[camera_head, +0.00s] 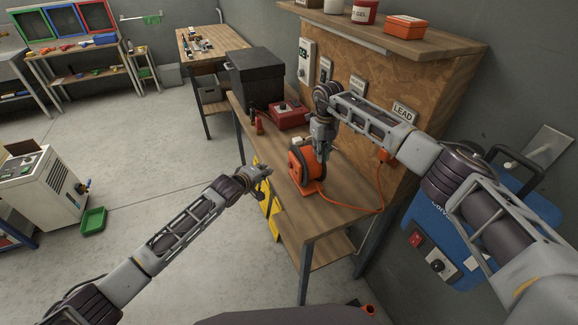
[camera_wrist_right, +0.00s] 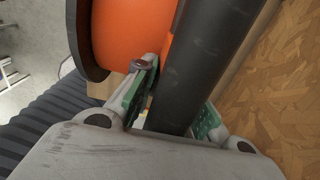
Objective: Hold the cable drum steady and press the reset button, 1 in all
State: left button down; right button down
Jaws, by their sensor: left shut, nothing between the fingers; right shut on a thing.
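The cable drum (camera_head: 310,176), orange with a dark rim, stands on the wooden workbench (camera_head: 345,200). My right gripper (camera_head: 321,152) is at the top of the drum, pointing down. In the right wrist view the drum's orange body (camera_wrist_right: 130,30) is at the upper left, and the right gripper (camera_wrist_right: 178,108) is shut on a thick dark bar (camera_wrist_right: 205,65), apparently the drum's handle. My left gripper (camera_head: 265,171) is shut and empty, left of the drum and apart from it, near the bench's left edge. I cannot make out the reset button clearly.
An orange cable (camera_head: 368,210) runs from the drum across the bench to the chipboard back panel (camera_head: 345,70). A red box (camera_head: 288,114) and a black box (camera_head: 254,77) stand farther back. A yellow object (camera_head: 272,215) is by the bench's left side.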

jog(key=c, duration=1.4)
grip_release()
jog(key=shift+o, duration=0.2)
jog(key=shift+r, duration=0.15)
jog(key=shift+r, duration=5.9)
jog(key=shift+f, duration=0.1)
